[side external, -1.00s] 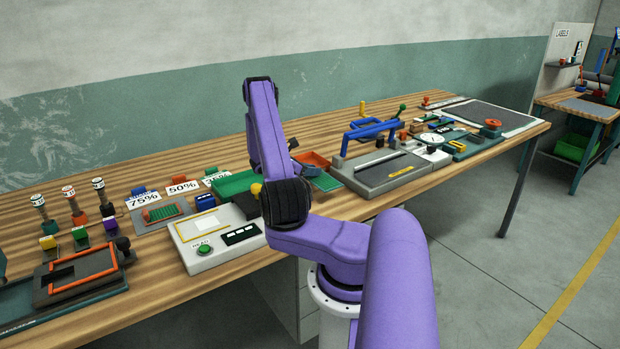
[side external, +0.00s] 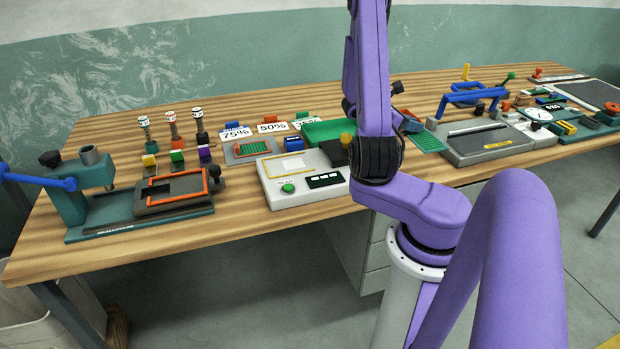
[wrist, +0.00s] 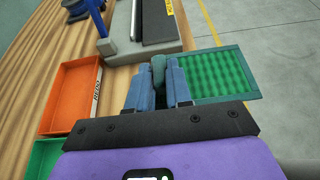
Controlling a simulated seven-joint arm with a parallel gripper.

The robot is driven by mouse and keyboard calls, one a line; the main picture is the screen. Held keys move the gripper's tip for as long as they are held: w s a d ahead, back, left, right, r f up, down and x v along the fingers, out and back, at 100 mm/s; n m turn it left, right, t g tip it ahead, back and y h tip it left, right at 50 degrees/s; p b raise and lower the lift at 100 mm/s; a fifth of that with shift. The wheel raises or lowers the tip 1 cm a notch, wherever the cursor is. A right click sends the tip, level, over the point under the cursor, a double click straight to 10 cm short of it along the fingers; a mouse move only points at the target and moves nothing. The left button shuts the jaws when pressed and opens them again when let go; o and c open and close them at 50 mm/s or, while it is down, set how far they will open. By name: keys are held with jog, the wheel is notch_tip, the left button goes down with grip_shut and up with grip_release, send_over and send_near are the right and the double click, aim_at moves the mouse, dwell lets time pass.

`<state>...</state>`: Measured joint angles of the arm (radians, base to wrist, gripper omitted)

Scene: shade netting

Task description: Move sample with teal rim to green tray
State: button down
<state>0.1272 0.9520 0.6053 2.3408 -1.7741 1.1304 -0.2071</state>
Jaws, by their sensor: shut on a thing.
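The sample with teal rim (wrist: 222,72), a green mesh in a flat teal frame, lies right of my gripper in the wrist view. My gripper (wrist: 158,78) is shut on its teal tab at the left edge of the frame. I cannot tell whether the sample is clear of the table. In the side view the sample (side external: 427,142) shows near the table's front edge, right of my arm; my fingers are hidden there. The green tray (side external: 325,131) stands left of my arm, partly hidden behind it. Its corner shows at lower left in the wrist view (wrist: 42,158).
An orange tray marked REDO (wrist: 68,88) is left of my gripper, next to the green tray. A grey fixture (side external: 485,142) with a blue handle stands to the right of the sample. A white console (side external: 290,187) with a green button sits in front of the green tray.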

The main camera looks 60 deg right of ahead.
aim_at(425, 146)
jog(key=a+m+g+y, duration=0.1)
jog(key=a, duration=0.1)
jog(key=s+a+f+m+g+y, duration=0.1)
jog(key=a+m+y, duration=0.1)
jog(key=s+a+m+g+y, duration=0.1)
jog(key=a, duration=0.1)
jog(key=shift+s+a+f+m+y, duration=0.2)
jog(key=shift+s+m+y, duration=0.1)
jog(key=shift+m, duration=0.1)
jog(key=w+a+f+m+t+y, duration=0.1)
jog(key=w+a+m+y, duration=0.2)
jog(key=a+m+y, duration=0.5)
jog(key=w+a+f+m+t+y, duration=0.1)
jog(key=w+a+m+y, duration=0.25)
jog(key=a+y, duration=0.45)
jog(key=w+a+m+t+y, duration=0.2)
jog(key=w+a+m+t, duration=0.7)
jog(key=w+a, duration=0.15)
jog(key=w+d+r+m+t+h, duration=0.2)
jog(key=w+m+t, duration=0.7)
jog(key=w, duration=0.6)
jog(key=a+m+t+h, duration=0.4)
jog(key=a+m+h, duration=0.1)
jog(key=a, duration=0.2)
notch_tip(425, 146, up, 10)
jog(key=w+m+t+h, duration=0.1)
jog(key=m+h, duration=0.1)
jog(key=shift+w+r, duration=0.25)
jog(key=shift+w, duration=0.15)
